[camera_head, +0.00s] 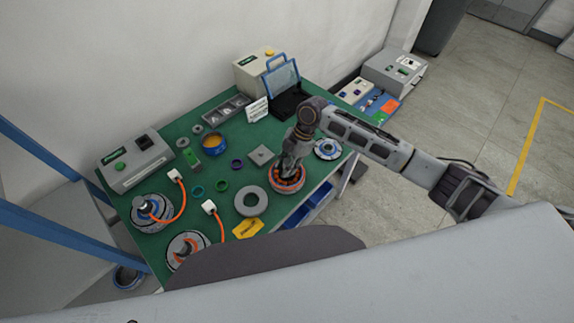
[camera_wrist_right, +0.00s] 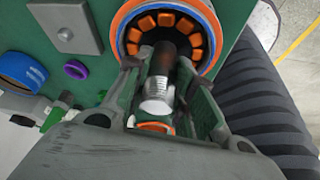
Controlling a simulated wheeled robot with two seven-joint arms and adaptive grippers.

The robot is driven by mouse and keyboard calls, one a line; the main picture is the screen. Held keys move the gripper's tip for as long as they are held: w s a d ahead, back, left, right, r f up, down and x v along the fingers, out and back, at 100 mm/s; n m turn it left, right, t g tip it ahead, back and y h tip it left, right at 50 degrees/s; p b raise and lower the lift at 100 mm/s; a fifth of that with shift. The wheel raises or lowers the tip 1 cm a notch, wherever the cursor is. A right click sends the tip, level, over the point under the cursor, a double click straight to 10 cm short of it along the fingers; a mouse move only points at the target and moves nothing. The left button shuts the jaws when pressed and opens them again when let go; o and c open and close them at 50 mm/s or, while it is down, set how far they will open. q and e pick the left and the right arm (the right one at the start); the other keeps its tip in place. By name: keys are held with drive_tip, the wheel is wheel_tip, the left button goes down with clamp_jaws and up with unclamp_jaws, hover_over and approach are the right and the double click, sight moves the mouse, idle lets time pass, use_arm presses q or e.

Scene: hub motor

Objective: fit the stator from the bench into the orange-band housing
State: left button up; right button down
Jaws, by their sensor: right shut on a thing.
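My right gripper (camera_head: 288,162) points down over the orange-band housing (camera_head: 287,188) at the bench's right front edge. In the right wrist view its fingers (camera_wrist_right: 165,100) close around the shaft (camera_wrist_right: 157,92), which has a threaded metal end. The shaft belongs to the stator, whose orange coils (camera_wrist_right: 146,24) form a ring inside the housing's orange rim (camera_wrist_right: 119,22). The stator lies within the rim outline; I cannot tell whether it is fully seated. The fingers partly hide the near side of the ring. My left gripper is not in view.
A square plate (camera_head: 260,155) lies behind the housing.

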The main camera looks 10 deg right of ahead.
idle(0.9)
drive_tip(key=c, duration=1.1)
unclamp_jaws()
drive_tip(key=shift+v, duration=6)
drive_tip(key=shift+s+a, duration=0.1)
drive_tip(key=shift+a, duration=0.05)
